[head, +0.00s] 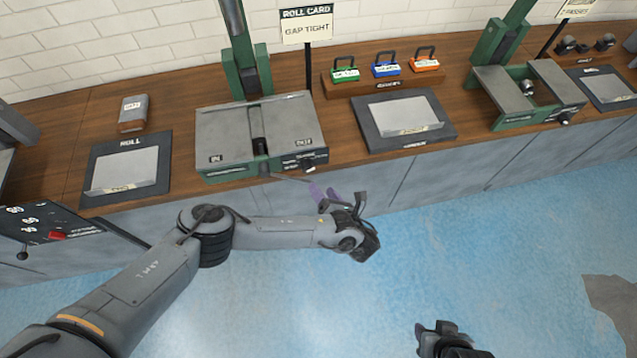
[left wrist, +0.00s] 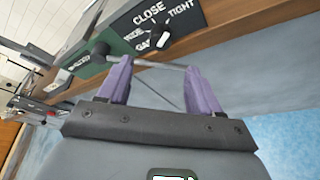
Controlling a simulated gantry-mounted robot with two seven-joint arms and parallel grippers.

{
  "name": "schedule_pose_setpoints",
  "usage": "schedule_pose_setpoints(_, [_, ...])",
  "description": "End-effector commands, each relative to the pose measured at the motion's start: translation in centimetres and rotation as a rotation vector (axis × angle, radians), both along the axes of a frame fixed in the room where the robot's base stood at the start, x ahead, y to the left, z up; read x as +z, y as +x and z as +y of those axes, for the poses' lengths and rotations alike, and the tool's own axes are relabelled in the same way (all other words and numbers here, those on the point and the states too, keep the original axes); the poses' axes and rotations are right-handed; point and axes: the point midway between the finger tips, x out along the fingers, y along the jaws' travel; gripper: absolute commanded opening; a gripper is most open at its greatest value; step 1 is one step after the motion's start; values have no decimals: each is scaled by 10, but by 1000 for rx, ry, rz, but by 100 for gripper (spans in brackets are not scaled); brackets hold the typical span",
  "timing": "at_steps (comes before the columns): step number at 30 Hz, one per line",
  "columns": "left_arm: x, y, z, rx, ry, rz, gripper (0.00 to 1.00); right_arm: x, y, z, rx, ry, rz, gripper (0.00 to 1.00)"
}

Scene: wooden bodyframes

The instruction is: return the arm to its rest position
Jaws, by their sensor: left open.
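My left arm (head: 275,231) reaches in from the left, in front of the bench. My left gripper (head: 325,193) has purple fingers and is just off the front edge of the roller machine (head: 212,137). In the left wrist view its two fingers (left wrist: 158,70) stand apart, with nothing clamped between them. A thin grey rod (left wrist: 157,65) from the machine's front runs by the fingertips; I cannot tell whether they touch. The machine's gap knob (left wrist: 158,42) is close beyond them.
A red-button panel (head: 57,236) is at left. The blue floor in front is clear.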

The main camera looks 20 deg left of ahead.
Motion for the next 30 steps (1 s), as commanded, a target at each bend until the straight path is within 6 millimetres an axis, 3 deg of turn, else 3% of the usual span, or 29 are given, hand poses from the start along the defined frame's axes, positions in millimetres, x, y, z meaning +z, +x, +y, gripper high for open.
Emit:
schedule_pose_setpoints(17, [3,-7,-7,0,0,0,64,1,0,-2,5,-9,0,43])
schedule_pose_setpoints(22, [-9,-17,-7,0,0,23,64,1,0,-2,4,-7,0,43])
schedule_pose_setpoints(26, [-41,-47,-7,0,0,88,64,1,0,-1,2,-4,-1,43])
schedule_pose_setpoints(29, [-79,-89,-8,17,-19,176,64,1,0,0,1,-1,-1,43])
schedule_pose_setpoints(30, [-95,-111,-10,29,-39,222,64,1,0,0,0,0,-1,43])
